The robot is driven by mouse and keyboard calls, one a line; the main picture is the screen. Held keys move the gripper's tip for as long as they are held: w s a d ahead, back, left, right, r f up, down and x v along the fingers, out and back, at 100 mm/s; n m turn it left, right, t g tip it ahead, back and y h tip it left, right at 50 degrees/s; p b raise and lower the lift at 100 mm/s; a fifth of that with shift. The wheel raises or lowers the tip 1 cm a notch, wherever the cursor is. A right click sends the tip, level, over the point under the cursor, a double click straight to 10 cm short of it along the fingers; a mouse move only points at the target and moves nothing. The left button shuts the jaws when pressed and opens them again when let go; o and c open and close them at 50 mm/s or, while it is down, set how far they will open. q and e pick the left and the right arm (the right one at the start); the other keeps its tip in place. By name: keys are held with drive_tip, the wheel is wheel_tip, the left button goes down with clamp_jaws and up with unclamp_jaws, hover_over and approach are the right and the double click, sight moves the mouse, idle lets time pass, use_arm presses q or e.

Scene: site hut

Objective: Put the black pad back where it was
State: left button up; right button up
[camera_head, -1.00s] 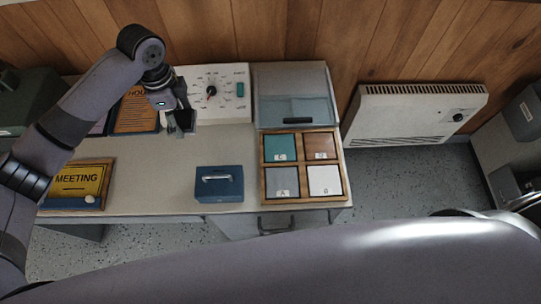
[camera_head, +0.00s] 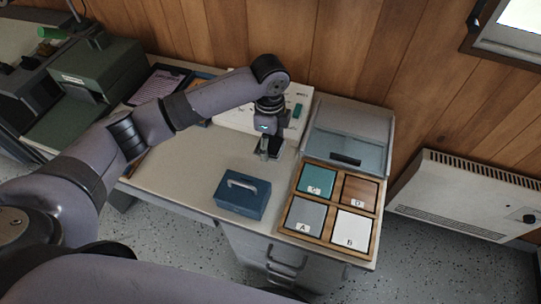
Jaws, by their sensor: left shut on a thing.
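My left gripper (camera_head: 266,149) reaches in from the left and points down over the back of the desk, in front of the white control panel (camera_head: 303,96). It is shut on the small black pad (camera_head: 274,149), which is partly hidden by the fingers. I cannot tell whether the pad touches the desk. The wooden tray (camera_head: 327,239) to the right has a teal square marked C (camera_head: 317,181), a brown one marked D (camera_head: 360,191), a grey one marked A (camera_head: 305,216) and a white one marked B (camera_head: 352,230). My right gripper is out of view.
A blue cash box (camera_head: 242,194) stands left of the tray, in front of the gripper. A clear-lidded case (camera_head: 348,135) stands behind the tray. A clipboard (camera_head: 160,84) and green machine (camera_head: 95,85) are at left. Bare desk (camera_head: 200,155) lies left of the gripper.

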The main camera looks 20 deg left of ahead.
sight(270, 163)
use_arm(q)
wheel_tip(270, 163, down, 3)
drive_tip(key=shift+r, duration=0.1)
drive_tip(key=shift+f, duration=2.05)
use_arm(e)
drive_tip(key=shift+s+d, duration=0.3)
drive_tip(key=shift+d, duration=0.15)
use_arm(q)
drive_tip(key=shift+f, duration=0.1)
drive_tip(key=o, duration=1.1)
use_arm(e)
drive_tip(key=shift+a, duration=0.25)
